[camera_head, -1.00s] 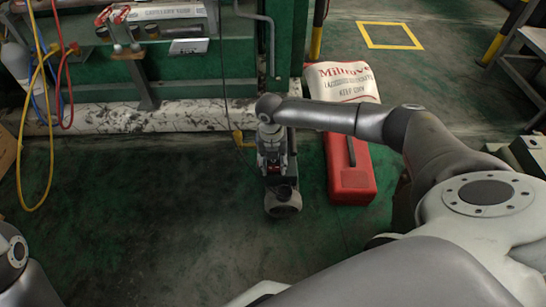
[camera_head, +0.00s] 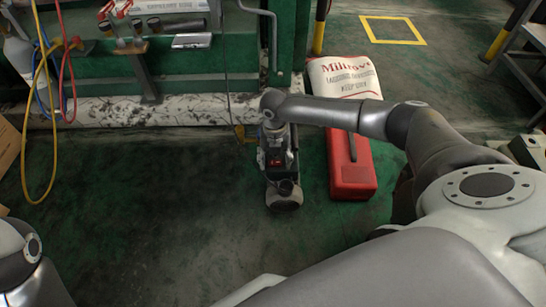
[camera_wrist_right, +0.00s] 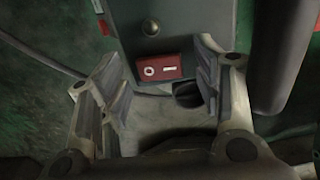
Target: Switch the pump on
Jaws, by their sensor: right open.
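The pump (camera_head: 282,185) is a dark upright unit on the floor with a round grey end toward me. Its red rocker switch (camera_wrist_right: 160,68), marked O and I, shows in the right wrist view on the pump's grey housing (camera_wrist_right: 160,25). The switch also shows small in the head view (camera_head: 275,159). My right gripper (camera_wrist_right: 160,80) is open and empty, pointing down at the pump. Its two fingers stand apart, left and right of the switch in the wrist view. I cannot tell whether they touch the pump. My left gripper is out of view; only part of that arm shows.
A red case (camera_head: 352,178) lies close right of the pump, with a white printed sack (camera_head: 343,77) behind it. A green bench frame (camera_head: 190,70) stands behind. Yellow and red hoses (camera_head: 42,150) hang at left. The floor left of the pump is clear.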

